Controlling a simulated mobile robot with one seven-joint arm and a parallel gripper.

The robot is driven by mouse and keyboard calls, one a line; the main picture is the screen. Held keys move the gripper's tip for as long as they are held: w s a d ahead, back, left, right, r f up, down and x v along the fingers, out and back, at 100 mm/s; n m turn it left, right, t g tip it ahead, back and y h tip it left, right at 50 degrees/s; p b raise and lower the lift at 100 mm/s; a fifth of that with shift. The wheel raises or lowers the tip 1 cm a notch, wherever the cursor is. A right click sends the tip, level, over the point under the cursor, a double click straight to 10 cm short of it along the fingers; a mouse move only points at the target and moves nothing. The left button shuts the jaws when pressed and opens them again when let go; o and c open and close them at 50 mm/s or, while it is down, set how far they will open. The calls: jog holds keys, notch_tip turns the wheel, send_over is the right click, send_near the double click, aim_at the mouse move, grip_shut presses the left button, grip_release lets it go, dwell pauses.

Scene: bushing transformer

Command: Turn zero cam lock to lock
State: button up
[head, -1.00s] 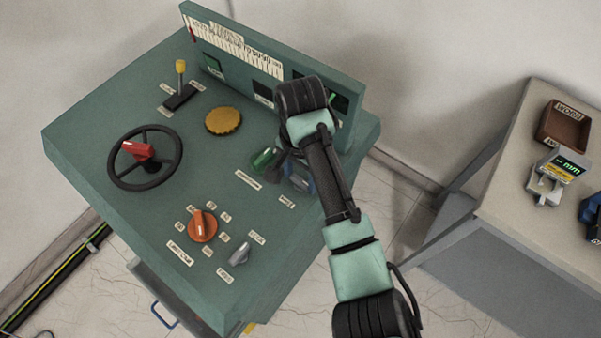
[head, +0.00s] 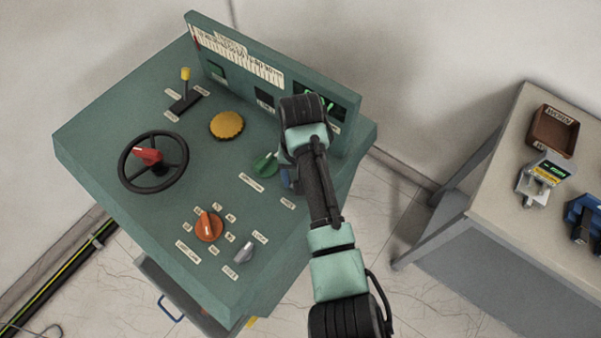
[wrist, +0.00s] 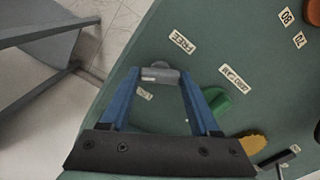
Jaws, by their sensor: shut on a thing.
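The zero cam lock is a small grey knob (wrist: 160,74) on the green console, seen in the wrist view. My gripper (wrist: 158,76) has its two blue fingers shut on the knob, one on each side. A label reading FREE (wrist: 182,41) lies beyond the knob, and another small label (wrist: 145,93), too blurred to read surely, shows between the fingers. A longer label (wrist: 235,78) lies to the right. In the head view my gripper (head: 288,182) is mostly covered by my wrist, and the grey knob is hidden there.
A green knob (head: 264,164) stands close beside my gripper. An orange dial (head: 209,226), another grey knob (head: 244,252), a black handwheel (head: 125,175) and a yellow knob (head: 227,125) sit farther left. The upright display panel (head: 345,95) rises behind my wrist.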

jog(key=n+p, duration=0.2)
jog(key=n, duration=0.3)
jog(key=shift+r+n, duration=0.15)
jog(key=shift+n, duration=0.15)
jog(key=n+p, duration=0.1)
jog(key=n, duration=0.4)
jog(key=shift+n+p, duration=0.3)
jog(key=shift+n, duration=0.1)
jog(key=o, duration=1.4)
jog(key=shift+c, duration=0.2)
notch_tip(320, 180, up, 13)
